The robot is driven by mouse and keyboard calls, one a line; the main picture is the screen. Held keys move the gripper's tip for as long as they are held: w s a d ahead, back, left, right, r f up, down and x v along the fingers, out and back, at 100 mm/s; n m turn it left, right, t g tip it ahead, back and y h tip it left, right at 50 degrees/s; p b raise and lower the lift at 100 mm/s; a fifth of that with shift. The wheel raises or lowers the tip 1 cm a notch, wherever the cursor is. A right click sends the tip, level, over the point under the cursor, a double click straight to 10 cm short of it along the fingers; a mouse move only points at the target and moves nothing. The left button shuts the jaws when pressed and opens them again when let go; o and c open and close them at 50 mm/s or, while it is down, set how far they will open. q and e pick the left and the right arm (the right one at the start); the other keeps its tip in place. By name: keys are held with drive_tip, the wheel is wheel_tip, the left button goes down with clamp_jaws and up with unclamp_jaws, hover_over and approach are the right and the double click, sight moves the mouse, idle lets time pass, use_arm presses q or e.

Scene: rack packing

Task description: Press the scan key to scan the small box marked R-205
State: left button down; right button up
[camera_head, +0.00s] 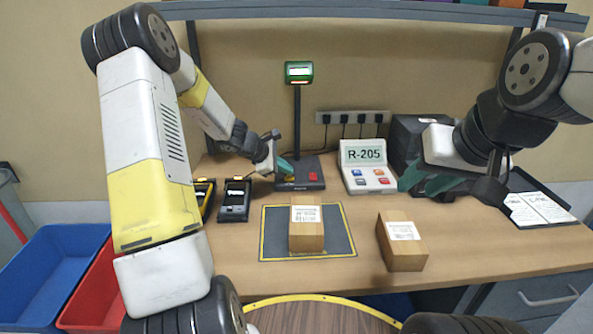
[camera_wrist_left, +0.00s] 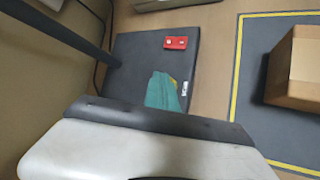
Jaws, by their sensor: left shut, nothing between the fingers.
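The scanner stand has a green-lit head (camera_head: 299,72) on a dark post above a dark base (camera_head: 311,162). A red key (camera_head: 313,176) sits on the base; it also shows in the left wrist view (camera_wrist_left: 176,43). My left gripper (camera_head: 285,168) is shut and empty over the base, left of the red key. Its teal fingers (camera_wrist_left: 166,92) partly cover a bit of yellow there. A small box (camera_head: 307,238) with a white label stands on the mat. Another labelled box (camera_head: 404,255) stands to its right. Neither label is readable. My right gripper (camera_head: 420,183) appears open and empty.
A display unit (camera_head: 357,170) reads R-205 and has several coloured keys. The dark mat (camera_head: 275,238) has a yellow border. Small black devices (camera_head: 235,200) stand left of it. Papers (camera_head: 538,208) lie at right. Blue (camera_head: 45,265) and red bins stand at lower left.

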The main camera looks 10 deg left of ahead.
sight(287, 178)
use_arm(q)
drive_tip(key=shift+r, duration=0.25)
drive_tip(key=shift+r, duration=0.1)
drive_tip(key=shift+r, duration=2.4)
